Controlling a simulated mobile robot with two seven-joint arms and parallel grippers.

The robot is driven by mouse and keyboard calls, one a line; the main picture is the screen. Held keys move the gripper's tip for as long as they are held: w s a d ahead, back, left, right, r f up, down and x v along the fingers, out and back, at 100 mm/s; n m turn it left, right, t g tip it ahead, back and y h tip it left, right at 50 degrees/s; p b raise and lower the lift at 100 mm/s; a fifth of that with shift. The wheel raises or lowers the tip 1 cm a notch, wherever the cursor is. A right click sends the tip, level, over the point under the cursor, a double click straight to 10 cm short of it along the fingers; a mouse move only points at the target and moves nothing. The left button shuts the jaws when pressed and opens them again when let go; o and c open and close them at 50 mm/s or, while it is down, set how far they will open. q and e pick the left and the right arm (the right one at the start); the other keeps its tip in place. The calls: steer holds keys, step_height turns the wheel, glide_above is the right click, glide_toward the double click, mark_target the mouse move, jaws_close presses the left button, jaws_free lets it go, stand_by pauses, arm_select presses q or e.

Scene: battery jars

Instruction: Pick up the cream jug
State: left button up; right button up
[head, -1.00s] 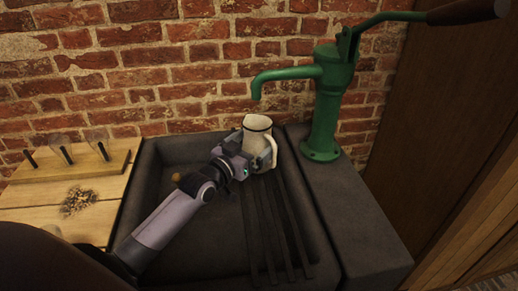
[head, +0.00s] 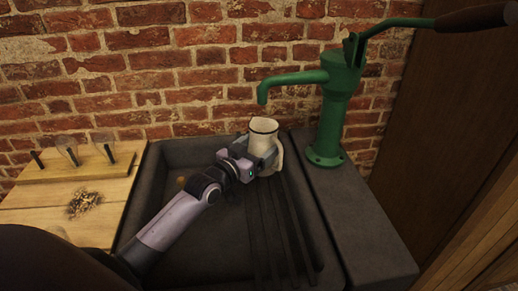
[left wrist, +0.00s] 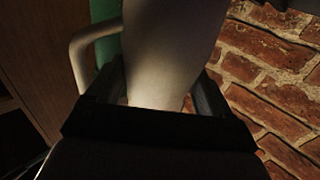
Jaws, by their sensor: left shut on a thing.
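The cream jug (head: 263,133) has a dark rim and a handle on its right side, and it is upright over the dark sink (head: 200,150) in the head view. My left gripper (head: 262,160) is shut on the jug's body from the left. In the left wrist view the jug (left wrist: 168,50) fills the middle between the two fingers, with its handle at the left. The fingers hide part of the jug's lower body. I cannot tell for sure whether its base is clear of the sink. My right gripper is not in view.
A green hand pump (head: 330,110) stands on the stone ledge right of the sink, its spout (head: 290,79) just above and close to the jug. A wooden board (head: 40,205) with a rack of glass pieces (head: 75,158) lies at the left. Dark bars (head: 275,225) cross the sink. A brick wall (head: 180,60) closes the back.

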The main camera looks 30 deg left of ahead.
mark_target(255, 139)
arm_select(q)
steer(key=shift+r, duration=1.6)
steer(key=s+a+b, duration=0.1)
steer(key=s+a, duration=0.1)
steer(key=s, duration=1.5)
steer(key=shift+s+a, duration=0.25)
steer(key=shift+s, duration=0.05)
steer(key=shift+s, duration=0.1)
